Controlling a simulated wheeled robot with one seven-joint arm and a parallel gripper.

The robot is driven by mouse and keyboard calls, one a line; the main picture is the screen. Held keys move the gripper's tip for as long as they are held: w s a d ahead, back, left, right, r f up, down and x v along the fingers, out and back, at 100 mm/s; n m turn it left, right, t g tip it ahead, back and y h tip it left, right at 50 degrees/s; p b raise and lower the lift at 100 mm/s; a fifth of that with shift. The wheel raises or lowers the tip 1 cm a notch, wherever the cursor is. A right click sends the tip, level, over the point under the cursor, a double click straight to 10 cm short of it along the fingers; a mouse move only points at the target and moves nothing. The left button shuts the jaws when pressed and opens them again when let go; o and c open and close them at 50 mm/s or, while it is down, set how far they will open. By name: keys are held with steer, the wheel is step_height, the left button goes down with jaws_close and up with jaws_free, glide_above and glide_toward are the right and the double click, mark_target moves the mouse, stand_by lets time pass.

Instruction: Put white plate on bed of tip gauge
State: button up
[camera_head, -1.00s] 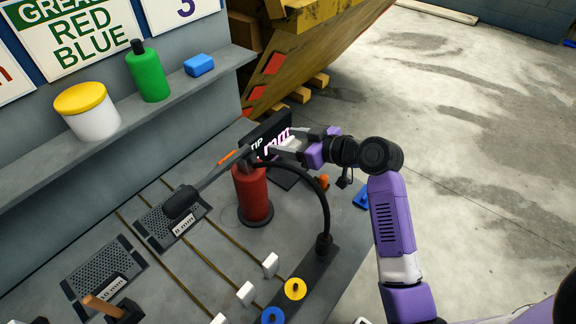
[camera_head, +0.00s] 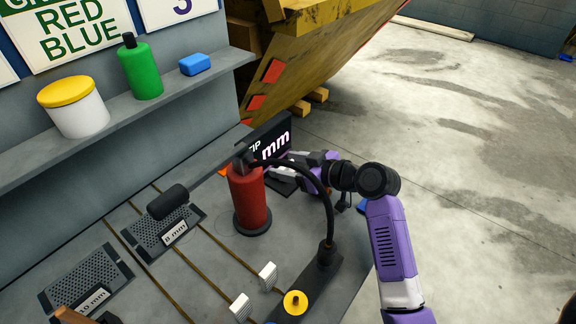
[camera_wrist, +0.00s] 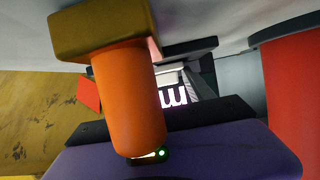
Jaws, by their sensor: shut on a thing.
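The tip gauge (camera_head: 268,140) is a black display marked "TIP mm" at the back of the bench; its lit letters also show in the wrist view (camera_wrist: 174,96). Its dark bed (camera_head: 280,184) lies low in front of the display, partly hidden. My gripper (camera_head: 288,163) is low in front of the display, close above the bed, behind a curved black cable. It is shut on a small pale piece, apparently the white plate (camera_wrist: 170,76), mostly hidden by the fingers and an orange cylinder. I cannot tell whether the plate touches the bed.
A red cylinder (camera_head: 249,198) stands just left of my gripper. An orange cylinder (camera_wrist: 130,100) with a tan block fills the wrist view's foreground. The black cable (camera_head: 322,200) arches in front.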

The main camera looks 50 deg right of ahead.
steer(key=shift+s+f+b, duration=0.1)
steer(key=shift+f+b, duration=0.4)
steer(key=shift+f, duration=0.3)
steer(key=o, duration=1.5)
steer(key=shift+f, duration=0.2)
steer(key=shift+c, duration=0.2)
steer(key=shift+r+p, duration=0.75)
steer(key=shift+r, duration=0.1)
steer(key=v, duration=0.4)
steer(key=b+v, duration=0.1)
steer(key=v, duration=0.7)
steer(key=shift+r+b, duration=0.25)
steer(key=shift+b, duration=0.15)
